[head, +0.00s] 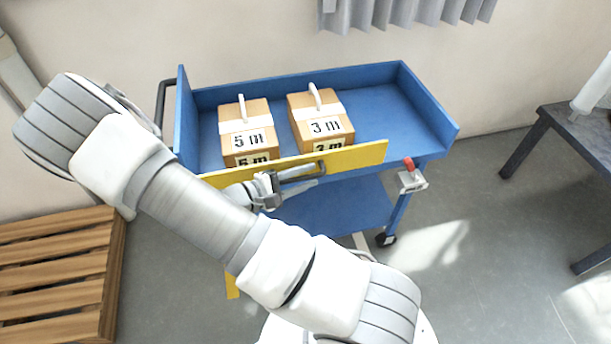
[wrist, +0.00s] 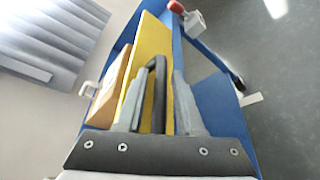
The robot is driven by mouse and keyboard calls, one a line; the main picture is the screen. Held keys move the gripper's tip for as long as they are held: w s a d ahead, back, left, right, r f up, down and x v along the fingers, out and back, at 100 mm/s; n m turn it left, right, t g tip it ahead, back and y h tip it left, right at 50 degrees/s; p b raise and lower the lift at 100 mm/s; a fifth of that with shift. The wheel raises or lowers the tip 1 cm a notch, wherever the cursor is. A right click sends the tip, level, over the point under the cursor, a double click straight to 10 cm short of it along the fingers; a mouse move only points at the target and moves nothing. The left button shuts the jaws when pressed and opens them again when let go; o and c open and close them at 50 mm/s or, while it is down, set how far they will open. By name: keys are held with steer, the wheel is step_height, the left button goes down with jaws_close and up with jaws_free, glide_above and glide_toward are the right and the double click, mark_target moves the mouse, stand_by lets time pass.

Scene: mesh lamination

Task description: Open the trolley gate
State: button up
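The blue trolley (head: 375,110) has a yellow gate (head: 360,155) along its near side. The gate's right end stands clear of the trolley's right wall; its left end is hidden behind my arm. A dark handle (wrist: 156,75) on the gate shows in the wrist view. My gripper (head: 318,175) is at this handle, its fingers (wrist: 155,95) apart on either side of it, with a gap showing on the right. I cannot tell whether either finger touches it. A red latch knob (head: 408,163) sits at the right front corner; it also shows in the wrist view (wrist: 176,7).
Two cardboard boxes, marked 5 m (head: 245,125) and 3 m (head: 318,115), stand on the trolley's top. A wooden pallet (head: 60,260) lies at the left. A dark table (head: 575,125) stands at the right. The floor between trolley and table is clear.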

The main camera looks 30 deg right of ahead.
jaws_close()
stand_by(1.2)
